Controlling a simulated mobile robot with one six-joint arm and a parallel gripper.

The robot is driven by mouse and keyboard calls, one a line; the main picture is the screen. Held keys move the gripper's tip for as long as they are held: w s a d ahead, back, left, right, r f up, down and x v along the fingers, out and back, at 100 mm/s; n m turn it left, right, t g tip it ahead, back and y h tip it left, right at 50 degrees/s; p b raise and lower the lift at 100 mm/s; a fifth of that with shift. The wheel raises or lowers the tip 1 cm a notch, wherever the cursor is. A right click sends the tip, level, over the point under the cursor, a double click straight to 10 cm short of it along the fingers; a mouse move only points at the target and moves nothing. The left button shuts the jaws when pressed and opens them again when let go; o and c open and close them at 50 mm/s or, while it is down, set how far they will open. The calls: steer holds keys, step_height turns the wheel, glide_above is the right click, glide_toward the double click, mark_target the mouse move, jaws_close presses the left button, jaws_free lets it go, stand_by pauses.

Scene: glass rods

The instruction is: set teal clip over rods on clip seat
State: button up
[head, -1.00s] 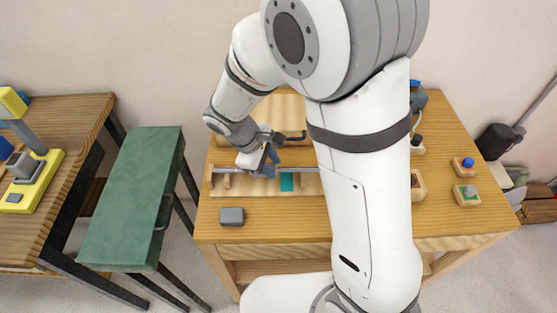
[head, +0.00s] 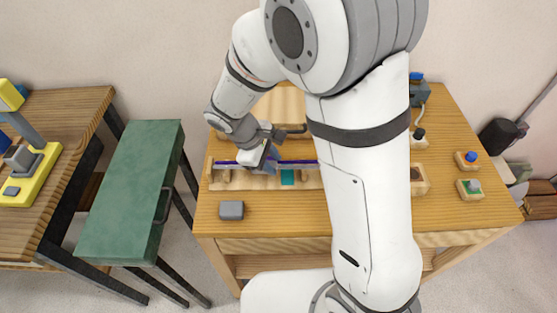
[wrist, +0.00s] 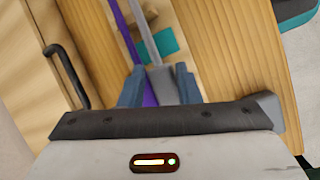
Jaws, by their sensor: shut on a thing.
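My gripper (wrist: 159,85) is shut on a grey rod (wrist: 145,35), seen between its two blue-grey fingers in the wrist view. A purple rod (wrist: 126,35) runs beside it, passing by the left finger. In the head view the purple rod (head: 295,162) lies along a wooden rack (head: 245,183), and my gripper (head: 268,162) is over the rack's left half. A flat teal piece (head: 288,177) is on the rack, right of my gripper; it also shows beyond the rods in the wrist view (wrist: 166,42). I cannot tell whether it is the clip or a seat marking.
A grey block (head: 231,210) lies on the table (head: 280,225) in front of the rack. A wooden board with a dark handle (wrist: 67,75) is behind the rack. Small button blocks (head: 468,188) stand at right. A green bench (head: 130,195) is left of the table. My arm hides the table's middle.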

steer(key=shift+r, duration=0.1)
stand_by(0.4)
steer(key=shift+f, duration=0.6)
stand_by(0.5)
steer(key=o, duration=0.9)
steer(key=shift+o, duration=1.3)
steer(key=shift+w, duration=0.1)
steer(key=shift+r, duration=0.1)
